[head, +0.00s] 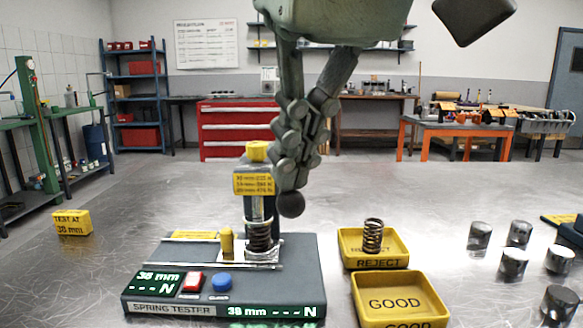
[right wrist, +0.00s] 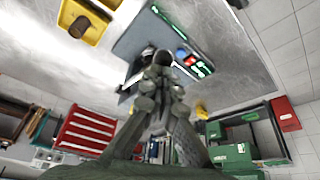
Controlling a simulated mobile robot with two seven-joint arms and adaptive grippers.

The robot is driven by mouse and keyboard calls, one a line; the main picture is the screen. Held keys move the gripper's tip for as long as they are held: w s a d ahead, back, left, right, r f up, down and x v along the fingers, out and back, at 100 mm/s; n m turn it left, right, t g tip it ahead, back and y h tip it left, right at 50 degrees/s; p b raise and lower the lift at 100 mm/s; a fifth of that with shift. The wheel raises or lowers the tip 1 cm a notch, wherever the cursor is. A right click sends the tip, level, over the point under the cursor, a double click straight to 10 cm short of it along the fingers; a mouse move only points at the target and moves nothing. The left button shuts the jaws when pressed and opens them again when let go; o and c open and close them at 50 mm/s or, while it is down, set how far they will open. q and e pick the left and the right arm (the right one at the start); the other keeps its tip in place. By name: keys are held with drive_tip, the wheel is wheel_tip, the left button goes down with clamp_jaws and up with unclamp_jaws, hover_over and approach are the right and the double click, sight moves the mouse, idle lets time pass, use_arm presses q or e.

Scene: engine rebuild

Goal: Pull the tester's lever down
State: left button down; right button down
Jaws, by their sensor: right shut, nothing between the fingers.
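The spring tester (head: 222,279) sits on the metal bench, with a grey base, a post and a yellow labelled head (head: 254,184). A coil spring (head: 260,238) stands upright under the head. The lever's dark ball knob (head: 291,204) is right of the head; the rest of the lever is hidden behind my gripper. My right gripper (head: 289,181) is shut and empty, fingers pointing down, with its tips just above the knob. I cannot tell whether they touch it. The knob also shows at the fingertips in the right wrist view (right wrist: 163,57). My left gripper is not in view.
A yellow REJECT tray (head: 374,263) holding a spring and a yellow GOOD tray (head: 399,303) are right of the tester. Several metal cylinders (head: 513,262) stand farther right. A yellow "TEST AT 38 mm" block (head: 72,223) is at left. The display (head: 154,283) shows 38 mm and dashes.

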drive_tip(key=shift+f, duration=0.1)
drive_tip(key=shift+s+f+b, duration=0.15)
drive_tip(key=shift+f+b, duration=0.35)
drive_tip(key=shift+f, duration=0.4)
drive_tip(key=shift+f+b, duration=0.35)
drive_tip(key=shift+f, duration=0.1)
drive_tip(key=shift+r, duration=0.1)
drive_tip(key=r+p, duration=0.4)
drive_tip(key=r, duration=0.1)
drive_tip(key=r+p, duration=0.2)
drive_tip(key=shift+w+r+p, duration=0.2)
drive_tip(key=shift+w+p, duration=0.05)
drive_tip(key=shift+p, duration=0.15)
drive_tip(key=shift+w+r, duration=0.1)
drive_tip(key=shift+r, duration=1.15)
